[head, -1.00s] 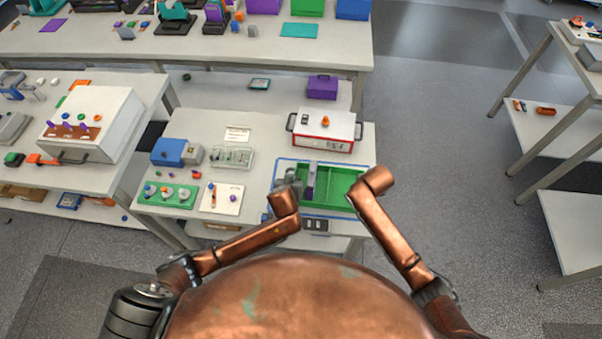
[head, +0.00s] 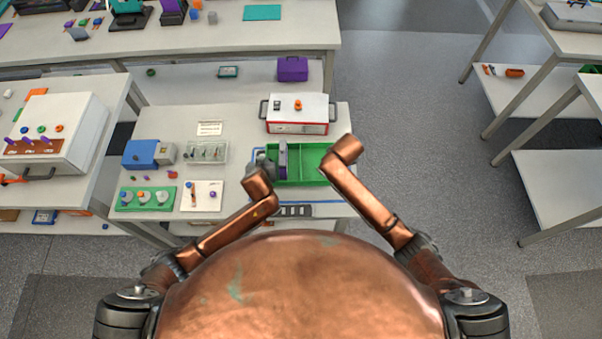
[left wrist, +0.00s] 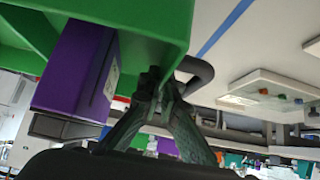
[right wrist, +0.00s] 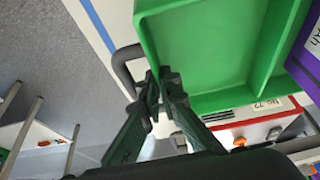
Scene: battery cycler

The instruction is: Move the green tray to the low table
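The green tray (head: 310,178) has a divider and holds a purple box (head: 283,160) in its left part. It is above the white bench (head: 235,112), shifted from the blue outline (head: 320,204), and looks slightly raised. My left gripper (left wrist: 160,85) is shut on the dark handle (left wrist: 195,70) at the tray's left end. My right gripper (right wrist: 160,85) is shut on the other dark handle (right wrist: 122,62) at the right end. In the head view my forearms partly hide both handles. A low white surface (head: 565,190), perhaps the low table, stands at the right.
A red and white device (head: 297,118) sits just behind the tray. A clear case (head: 207,152), a blue device (head: 142,154) and a green board (head: 146,199) are left of it. Grey floor (head: 400,110) lies open between the bench and the right-hand tables.

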